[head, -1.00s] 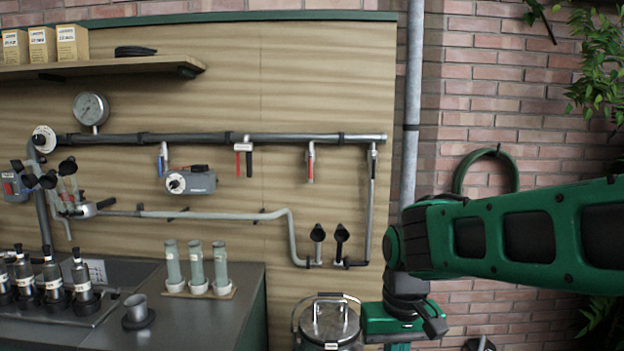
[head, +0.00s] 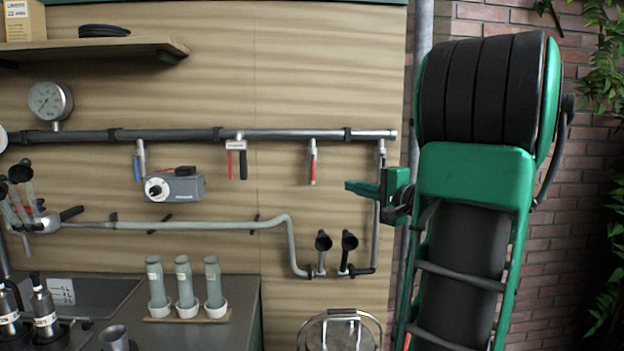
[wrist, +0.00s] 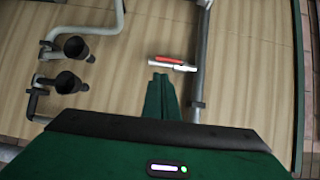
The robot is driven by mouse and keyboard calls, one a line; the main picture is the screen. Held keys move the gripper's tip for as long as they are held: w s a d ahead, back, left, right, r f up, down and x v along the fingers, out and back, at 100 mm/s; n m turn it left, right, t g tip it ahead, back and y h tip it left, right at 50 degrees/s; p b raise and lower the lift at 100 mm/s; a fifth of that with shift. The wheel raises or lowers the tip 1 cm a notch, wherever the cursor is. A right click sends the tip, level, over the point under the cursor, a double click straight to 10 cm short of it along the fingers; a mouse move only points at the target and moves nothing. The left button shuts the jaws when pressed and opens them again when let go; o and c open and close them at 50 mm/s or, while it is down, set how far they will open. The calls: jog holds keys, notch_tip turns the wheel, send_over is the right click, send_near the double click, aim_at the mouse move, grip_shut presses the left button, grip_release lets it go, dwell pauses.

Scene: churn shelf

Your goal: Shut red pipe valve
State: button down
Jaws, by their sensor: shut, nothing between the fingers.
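A valve with a red lever (head: 313,168) hangs straight down from the grey horizontal pipe (head: 280,135), so the lever lies across the pipe's line. Its red-and-silver lever also shows in the wrist view (wrist: 172,62), just beyond my fingertips. A second red lever (head: 230,165) hangs further left, beside a black one. My gripper (head: 349,187) is shut and empty, pointing left. It is right of the nearer red lever and slightly below its middle, with a visible gap in the head view. In the wrist view my gripper (wrist: 160,78) seems apart from the lever.
A thin vertical pipe (head: 377,205) runs down close to my gripper. Two black funnels (head: 349,241) stand below. A grey box with a dial (head: 174,187), a blue-lever valve (head: 137,168) and a gauge (head: 50,100) are left. A metal canister (head: 340,330) stands below.

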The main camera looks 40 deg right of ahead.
aim_at(313, 168)
jog(key=shift+w+r, duration=0.15)
jog(key=shift+r, duration=0.2)
jog(key=shift+w, duration=0.1)
jog(key=w, duration=1.3)
jog(key=shift+w+d, duration=0.4)
